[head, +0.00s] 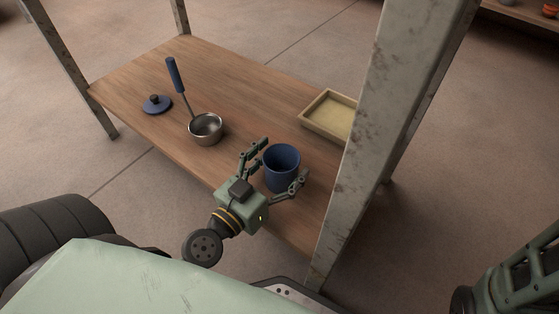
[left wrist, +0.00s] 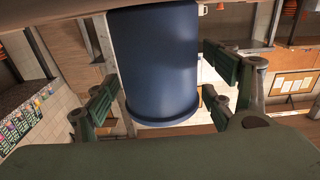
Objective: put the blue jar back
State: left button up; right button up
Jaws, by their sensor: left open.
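The blue jar (head: 281,168) stands upright and open-topped at the front part of the wooden shelf (head: 255,95). My left gripper (head: 277,170) is open, with one finger on each side of the jar. In the left wrist view the jar (left wrist: 160,60) fills the space between the spread fingers (left wrist: 165,92), with gaps showing on both sides. A blue lid (head: 157,105) with a dark knob lies at the left of the shelf. My right gripper does not show; only part of my right arm is at the lower right.
A steel pot (head: 205,128) with a blue handle stands left of the jar. A shallow tan tray (head: 329,117) lies behind it to the right. A worn metal post (head: 383,110) rises close on the right. The shelf's middle is clear.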

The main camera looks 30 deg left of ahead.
aim_at(271, 176)
pick_arm(q)
jog(key=shift+r, duration=0.15)
jog(key=shift+s, duration=0.25)
jog(key=s, duration=0.1)
jog(key=s+b, duration=0.1)
jog(key=s, duration=0.1)
jog(key=s+b, duration=0.1)
jog(key=s, duration=0.1)
jog(key=shift+s+a+f, duration=0.15)
jog(key=shift+a+f, duration=0.1)
jog(key=shift+a, duration=0.1)
jog(key=s, duration=0.4)
jog(key=shift+s+a+r, duration=0.2)
jog(key=shift+s+a, duration=0.15)
jog(key=shift+s, duration=0.05)
jog(key=shift+s+a, duration=0.1)
jog(key=shift+s, duration=0.55)
